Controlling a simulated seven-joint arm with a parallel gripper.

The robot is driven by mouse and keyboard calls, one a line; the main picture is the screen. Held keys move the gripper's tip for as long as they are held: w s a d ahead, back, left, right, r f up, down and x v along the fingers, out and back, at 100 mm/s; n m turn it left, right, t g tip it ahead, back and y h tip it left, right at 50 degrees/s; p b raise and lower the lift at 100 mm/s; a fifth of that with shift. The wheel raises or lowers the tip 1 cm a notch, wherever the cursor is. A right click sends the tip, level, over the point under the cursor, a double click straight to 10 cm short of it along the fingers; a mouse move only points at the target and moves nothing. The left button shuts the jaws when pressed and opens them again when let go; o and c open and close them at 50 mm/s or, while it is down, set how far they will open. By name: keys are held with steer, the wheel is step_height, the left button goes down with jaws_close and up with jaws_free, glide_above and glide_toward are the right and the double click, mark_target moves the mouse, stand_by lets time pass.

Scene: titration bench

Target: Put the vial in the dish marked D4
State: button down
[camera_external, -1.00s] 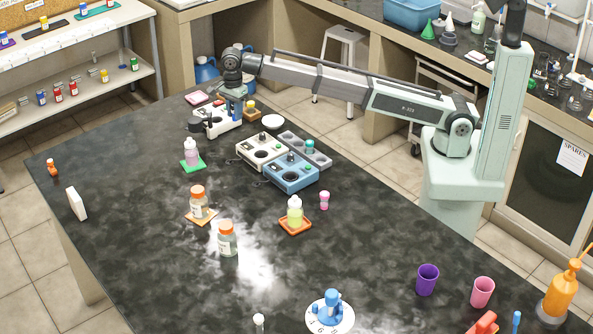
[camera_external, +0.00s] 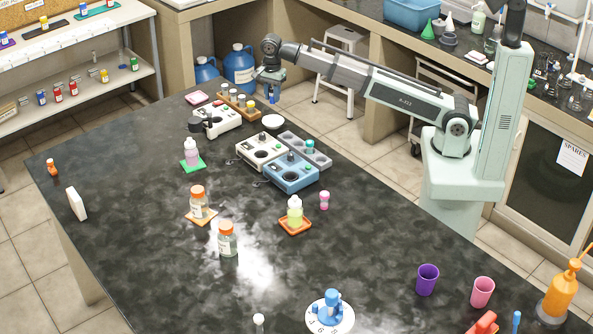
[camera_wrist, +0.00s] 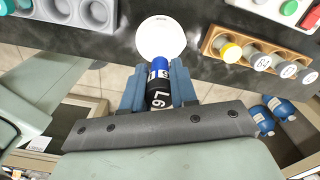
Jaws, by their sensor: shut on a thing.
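My gripper (camera_external: 272,90) is shut on a vial and holds it above the bench near its far edge. In the wrist view the vial (camera_wrist: 159,86) has a blue end, a black body and a white label that seems to read L6, though its orientation is unclear. It sits between the fingers (camera_wrist: 159,88). A small round white dish (camera_external: 272,121) lies on the bench just below the gripper in the external view. In the wrist view the dish (camera_wrist: 160,38) is just beyond the vial's end and looks empty. I cannot read any D4 mark on it.
A wooden rack (camera_wrist: 242,57) with several capped vials stands beside the dish. A grey tray with wells (camera_external: 318,157) is on its other side. White and blue bench devices (camera_external: 262,150) stand nearer. The bench edge is close behind the dish.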

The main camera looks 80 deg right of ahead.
steer(key=shift+f+n, duration=0.15)
steer(key=shift+n, duration=0.15)
steer(key=shift+f, duration=4.85)
steer(key=shift+f, duration=0.15)
steer(key=c, duration=1.2)
jaws_free()
steer(key=shift+o, duration=0.2)
step_height(320, 180, up, 12)
steer(key=shift+r, duration=0.15)
